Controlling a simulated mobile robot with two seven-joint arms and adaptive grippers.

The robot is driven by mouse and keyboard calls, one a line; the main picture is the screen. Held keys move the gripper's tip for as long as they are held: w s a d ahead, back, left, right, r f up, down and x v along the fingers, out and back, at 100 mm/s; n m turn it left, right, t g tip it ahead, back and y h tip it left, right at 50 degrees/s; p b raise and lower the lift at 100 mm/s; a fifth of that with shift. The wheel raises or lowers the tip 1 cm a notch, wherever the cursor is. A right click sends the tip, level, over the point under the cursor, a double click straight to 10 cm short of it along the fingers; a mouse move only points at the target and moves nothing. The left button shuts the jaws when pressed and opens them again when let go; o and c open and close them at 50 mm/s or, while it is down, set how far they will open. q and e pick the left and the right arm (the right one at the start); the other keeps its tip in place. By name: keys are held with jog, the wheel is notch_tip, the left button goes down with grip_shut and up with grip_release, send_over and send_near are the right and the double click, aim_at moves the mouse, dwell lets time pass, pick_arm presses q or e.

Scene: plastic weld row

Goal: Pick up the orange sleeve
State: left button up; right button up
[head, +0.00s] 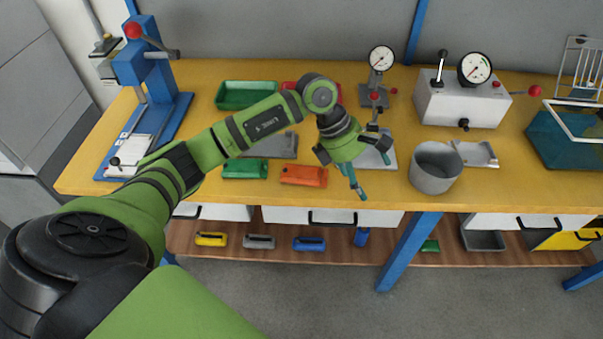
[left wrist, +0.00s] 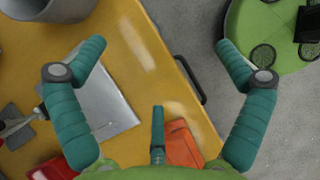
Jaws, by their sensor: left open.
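The orange sleeve (head: 304,176) appears as a low orange piece near the table's front edge, left of my left gripper in the head view. In the left wrist view the orange sleeve (left wrist: 182,146) shows at the bottom, partly hidden by my gripper. My left gripper (head: 373,178) has teal fingers spread apart, with nothing between them. It hangs above the front of the table, to the right of the sleeve and apart from it. The spread fingers also show in the left wrist view (left wrist: 158,60). My right gripper is in neither view.
A dial gauge stand (head: 373,95) stands behind my gripper. A grey cup (head: 435,167) stands to its right. The yellow table's (head: 205,175) front edge is close.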

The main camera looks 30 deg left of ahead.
aim_at(302, 168)
pick_arm(q)
jog(key=a+y, duration=0.2)
jog(key=a, duration=0.3)
jog(key=a+r+g+y, duration=0.1)
jog(key=a+y, duration=0.1)
jog(key=a, duration=0.3)
jog(key=a+y, duration=0.2)
jog(key=a, duration=0.3)
jog(key=shift+s+r+g, duration=0.15)
jog(key=shift+s+g, duration=0.15)
jog(key=shift+a+f, duration=0.15)
jog(key=shift+f, duration=0.1)
jog(key=f, duration=0.1)
jog(key=f+p, duration=0.1)
jog(key=f, duration=0.1)
jog(key=f+p, duration=0.1)
jog(key=f, duration=0.1)
jog(key=shift+s+f, duration=0.2)
jog(key=shift+s, duration=0.15)
jog(key=shift+f, duration=0.5)
jog(key=c, duration=1)
